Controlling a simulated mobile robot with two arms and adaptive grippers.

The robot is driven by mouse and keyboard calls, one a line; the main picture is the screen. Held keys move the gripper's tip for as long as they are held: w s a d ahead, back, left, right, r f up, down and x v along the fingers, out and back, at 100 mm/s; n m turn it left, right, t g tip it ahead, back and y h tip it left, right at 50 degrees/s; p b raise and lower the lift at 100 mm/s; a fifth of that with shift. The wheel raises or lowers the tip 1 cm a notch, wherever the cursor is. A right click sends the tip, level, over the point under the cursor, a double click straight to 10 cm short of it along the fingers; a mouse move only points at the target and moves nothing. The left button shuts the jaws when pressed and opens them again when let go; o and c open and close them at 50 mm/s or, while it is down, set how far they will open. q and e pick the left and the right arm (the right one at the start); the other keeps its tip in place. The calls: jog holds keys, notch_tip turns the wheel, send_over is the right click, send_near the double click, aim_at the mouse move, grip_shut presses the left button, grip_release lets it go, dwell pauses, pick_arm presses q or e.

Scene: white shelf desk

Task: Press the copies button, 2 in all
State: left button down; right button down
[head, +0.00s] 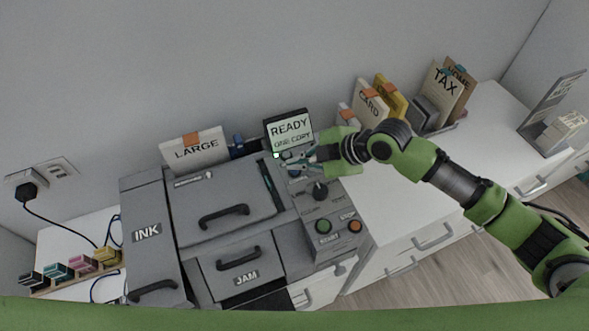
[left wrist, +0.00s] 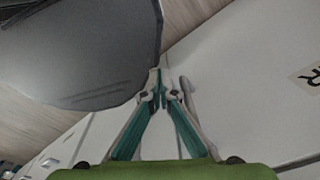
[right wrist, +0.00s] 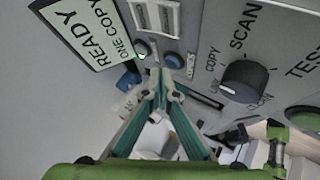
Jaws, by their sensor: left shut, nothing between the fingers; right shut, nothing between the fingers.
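The copier's screen (head: 289,131) reads READY, ONE COPY; it also shows in the right wrist view (right wrist: 90,35). My right gripper (head: 290,158) is shut and empty at the panel under the screen. In the right wrist view its tips (right wrist: 161,92) point toward the labelled button; I cannot tell whether they touch it. My left gripper (left wrist: 160,92) is shut and empty, away from the panel, outside the head view.
A dark knob (right wrist: 246,80) with COPY and SCAN marks sits beside the buttons. Green START (head: 323,226) and orange STOP (head: 355,226) buttons are lower on the panel. Folders and a CARD box (head: 370,103) stand behind my right arm. A large grey rounded surface (left wrist: 90,50) is near my left gripper.

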aim_at(297, 172)
jog(key=shift+f+b, duration=0.3)
jog(key=shift+f, duration=0.3)
dwell(0.6)
jog(key=shift+r, duration=0.1)
jog(key=shift+r+p, duration=0.75)
notch_tip(297, 172, up, 5)
jog(key=p, duration=0.4)
dwell(2.0)
